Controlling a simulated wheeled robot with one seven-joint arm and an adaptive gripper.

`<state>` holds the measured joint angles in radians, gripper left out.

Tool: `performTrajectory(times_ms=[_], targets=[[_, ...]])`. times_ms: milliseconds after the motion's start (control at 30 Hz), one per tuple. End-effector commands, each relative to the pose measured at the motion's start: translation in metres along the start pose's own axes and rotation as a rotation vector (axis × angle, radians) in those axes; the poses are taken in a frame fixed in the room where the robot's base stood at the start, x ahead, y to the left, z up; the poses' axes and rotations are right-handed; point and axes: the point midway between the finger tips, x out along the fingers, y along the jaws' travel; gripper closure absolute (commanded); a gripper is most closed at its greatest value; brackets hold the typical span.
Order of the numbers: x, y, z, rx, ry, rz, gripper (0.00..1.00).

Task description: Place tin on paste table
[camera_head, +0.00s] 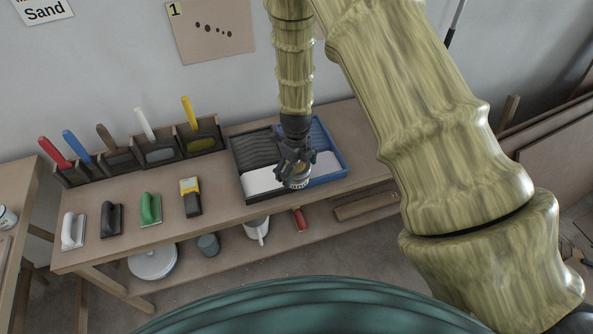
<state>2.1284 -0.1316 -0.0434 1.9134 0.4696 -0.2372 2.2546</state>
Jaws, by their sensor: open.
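My gripper (292,160) points down over the black and blue trays on the long wooden bench (225,212). It is open. A small round item (297,183) with a tan top shows right at the fingertips; it may be a tin, and I cannot tell whether the fingers touch it. A white can-like tin (5,218) is cut off by the left picture edge, on another wooden table (22,190). No label tells which table is the paste table.
Colored-handled tools stand in dark holders (160,150) at the back. White, black and green sanding blocks (150,209) and a yellow-black tool (190,196) line the front. A lower shelf holds buckets (152,262).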

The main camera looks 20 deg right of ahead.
Motion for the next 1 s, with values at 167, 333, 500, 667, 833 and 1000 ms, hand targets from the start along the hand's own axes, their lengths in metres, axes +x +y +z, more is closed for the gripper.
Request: performTrajectory(times_ms=[167, 333, 500, 667, 833, 1000], targets=[[0.0067, 0.0004, -0.0003, 0.001, 0.000, 0.001, 0.00], [0.0074, 0.0003, -0.0001, 0.001, 0.000, 0.001, 0.00], [0.0073, 0.0003, -0.0001, 0.001, 0.000, 0.000, 0.20], [0.0073, 0.0003, -0.0002, 0.001, 0.000, 0.000, 0.49], [0.0073, 0.0003, -0.0003, 0.001, 0.000, 0.000, 0.80], [0.0069, 0.0001, 0.0000, 0.001, 0.000, 0.000, 0.95]])
